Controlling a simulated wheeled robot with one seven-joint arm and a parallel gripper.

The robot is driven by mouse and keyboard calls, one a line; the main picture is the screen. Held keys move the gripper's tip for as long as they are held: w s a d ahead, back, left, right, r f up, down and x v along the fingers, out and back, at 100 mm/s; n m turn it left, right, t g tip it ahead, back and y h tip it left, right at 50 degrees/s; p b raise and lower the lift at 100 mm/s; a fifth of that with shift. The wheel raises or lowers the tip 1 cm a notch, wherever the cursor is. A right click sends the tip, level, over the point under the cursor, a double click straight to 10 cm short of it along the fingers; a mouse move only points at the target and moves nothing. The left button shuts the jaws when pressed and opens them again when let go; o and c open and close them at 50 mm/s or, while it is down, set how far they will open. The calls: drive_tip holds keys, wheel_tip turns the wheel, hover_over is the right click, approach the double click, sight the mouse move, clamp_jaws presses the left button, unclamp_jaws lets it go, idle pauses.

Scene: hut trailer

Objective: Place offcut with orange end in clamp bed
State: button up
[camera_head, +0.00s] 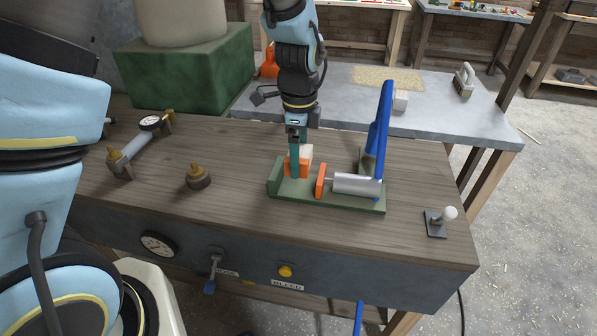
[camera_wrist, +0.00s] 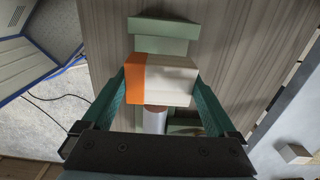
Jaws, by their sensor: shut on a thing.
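The offcut (camera_head: 304,167) is a pale block with an orange end, and the orange end faces the front in the head view. My gripper (camera_head: 296,162) points down and is shut on the offcut. In the wrist view the offcut (camera_wrist: 162,82) lies across between the two teal fingers, orange at left. The green clamp bed (camera_head: 342,203) is below it. The offcut is between the bed's green end wall (camera_head: 275,175) and the orange clamp pad (camera_head: 321,181). I cannot tell whether its underside touches the bed.
A silver cylinder (camera_head: 354,184) and an upright blue lever (camera_head: 381,128) stand on the clamp's right side. A brass-topped fitting (camera_head: 198,178) and a gauge assembly (camera_head: 143,138) are at left. A white-knobbed lever (camera_head: 441,219) is at right. The bench front between is clear.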

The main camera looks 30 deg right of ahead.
sight(299, 185)
drive_tip(key=shift+f+p, duration=0.55)
drive_tip(key=shift+f, duration=2.25)
drive_tip(key=shift+f, duration=0.15)
drive_tip(key=o, duration=1.2)
drive_tip(key=shift+c, duration=0.2)
wheel_tip(299, 185, up, 12)
drive_tip(key=b, duration=0.2)
drive_tip(key=shift+r+b, duration=0.2)
drive_tip(key=shift+b, duration=0.2)
